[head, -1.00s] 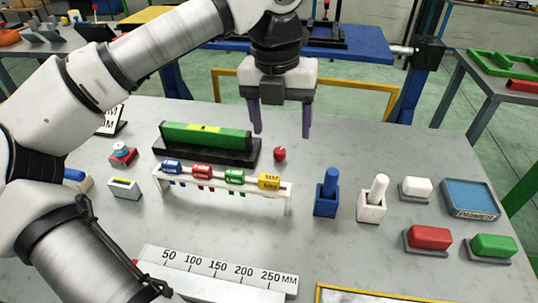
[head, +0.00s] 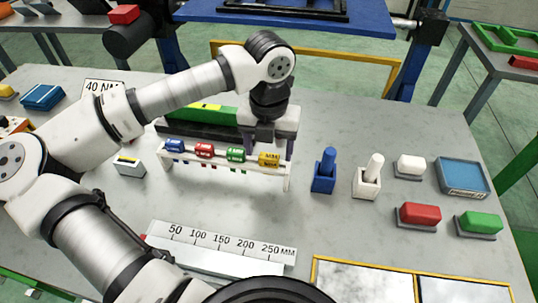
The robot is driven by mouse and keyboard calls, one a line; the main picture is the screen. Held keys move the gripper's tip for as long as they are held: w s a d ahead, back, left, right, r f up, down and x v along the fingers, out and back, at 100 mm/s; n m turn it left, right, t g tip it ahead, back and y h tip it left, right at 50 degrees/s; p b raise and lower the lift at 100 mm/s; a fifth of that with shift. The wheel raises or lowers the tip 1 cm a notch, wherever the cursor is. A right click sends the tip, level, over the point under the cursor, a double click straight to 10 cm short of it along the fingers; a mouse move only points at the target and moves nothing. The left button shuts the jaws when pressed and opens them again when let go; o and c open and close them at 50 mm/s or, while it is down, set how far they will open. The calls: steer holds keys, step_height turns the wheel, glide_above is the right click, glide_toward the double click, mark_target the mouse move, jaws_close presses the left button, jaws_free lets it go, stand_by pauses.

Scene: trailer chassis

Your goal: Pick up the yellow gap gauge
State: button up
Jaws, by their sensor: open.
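The yellow gap gauge (head: 269,160) hangs at the right end of a white rack (head: 222,178), with green, red and blue gauges to its left. My gripper (head: 267,146) points down right at the yellow gauge, its fingers spread to either side. The fingertips are partly hidden behind the gauges and rack, so I cannot tell whether they touch the yellow gauge.
A green block on a black base (head: 205,112) stands close behind the rack. A blue holder (head: 325,172) and a white holder (head: 368,178) stand to the right. A long white ruler (head: 220,245) lies in front. The table between rack and ruler is clear.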

steer(key=shift+f, duration=0.85)
steer(key=c, duration=1.1)
steer(key=shift+r, duration=0.2)
